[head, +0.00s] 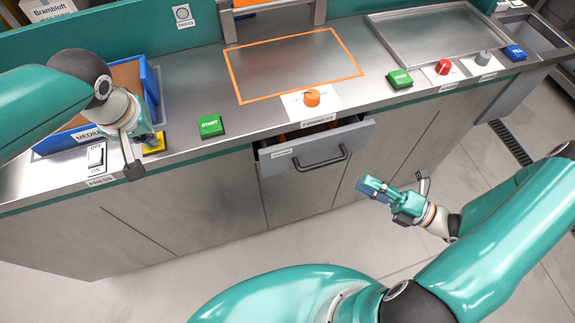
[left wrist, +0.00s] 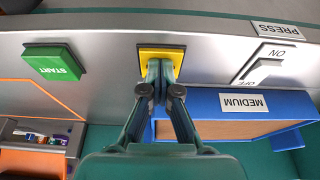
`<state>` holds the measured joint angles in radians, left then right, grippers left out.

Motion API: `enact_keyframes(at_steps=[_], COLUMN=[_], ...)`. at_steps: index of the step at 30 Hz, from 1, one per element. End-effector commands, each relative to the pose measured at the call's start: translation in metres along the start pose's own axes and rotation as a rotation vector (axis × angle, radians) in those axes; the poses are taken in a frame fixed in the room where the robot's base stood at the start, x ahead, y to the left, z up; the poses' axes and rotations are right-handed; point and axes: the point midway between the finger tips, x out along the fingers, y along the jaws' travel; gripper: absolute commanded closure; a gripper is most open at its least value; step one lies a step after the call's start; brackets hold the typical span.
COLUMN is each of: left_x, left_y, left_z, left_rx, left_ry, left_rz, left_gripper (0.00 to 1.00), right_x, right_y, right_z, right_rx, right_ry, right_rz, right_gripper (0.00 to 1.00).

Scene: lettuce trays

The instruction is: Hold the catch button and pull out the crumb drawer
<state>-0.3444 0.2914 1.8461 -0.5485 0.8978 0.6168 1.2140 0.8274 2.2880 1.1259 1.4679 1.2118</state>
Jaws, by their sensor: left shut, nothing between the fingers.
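The yellow catch button (head: 155,149) sits on the counter's front strip; it also shows in the left wrist view (left wrist: 172,50).
A green START button (head: 210,126) and an ON/OFF switch (head: 96,157) flank the yellow button. A blue MEDIUM tray (head: 54,142) stands behind it. An orange knob (head: 312,98) sits above the drawer. The floor before the drawer is free.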

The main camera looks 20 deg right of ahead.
Motion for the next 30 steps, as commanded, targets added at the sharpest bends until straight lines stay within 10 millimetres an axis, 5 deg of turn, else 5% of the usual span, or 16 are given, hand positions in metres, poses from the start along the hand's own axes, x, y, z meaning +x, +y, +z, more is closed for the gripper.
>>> enact_keyframes(at_steps=[11, 24, 30], left_x=[0.0, -0.046, -0.048], left_y=[0.0, 0.0, 0.0], left_z=[0.001, -0.014, -0.015], left_rx=[0.001, 0.001, 0.001], left_ry=[-0.007, -0.002, -0.001], left_rz=[-0.001, -0.001, 0.0], left_gripper=[1.0, 1.0, 1.0], right_x=[-0.001, 0.004, 0.005], right_y=[0.002, 0.037, 0.038], right_z=[0.0, 0.005, 0.005], right_rx=[0.0, 0.0, 0.0], right_ry=[0.0, -0.001, -0.001], right_rz=[0.0, 0.0, 0.0], right_gripper=[0.62, 0.62, 0.62])
